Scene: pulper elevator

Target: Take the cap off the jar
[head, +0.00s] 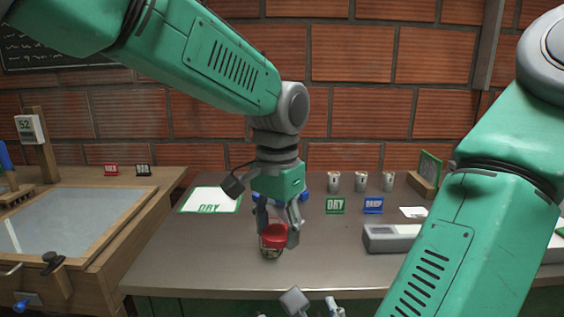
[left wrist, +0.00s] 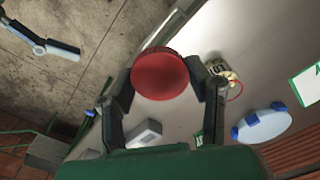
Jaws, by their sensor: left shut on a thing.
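My left gripper (head: 277,236) is shut on the round red cap (head: 274,233), with a finger on each side. The red cap (left wrist: 161,75) also fills the gap between the fingertips (left wrist: 165,80) in the left wrist view. The small glass jar (head: 270,252) shows just under the cap in the head view, partly covered by it. In the left wrist view the jar (left wrist: 222,70) with a dark and light label shows beyond one finger, apart from the cap. My right gripper (head: 314,302) shows only its two spread fingertips at the bottom of the head view, with nothing between them.
A white DRY mat (head: 209,200) lies left, with a blue-edged round thing (left wrist: 264,126) near it. DRY (head: 335,206) and DAMP (head: 373,205) signs, several metal cups (head: 361,181) and a grey device (head: 391,238) stand right. The table front is mostly clear.

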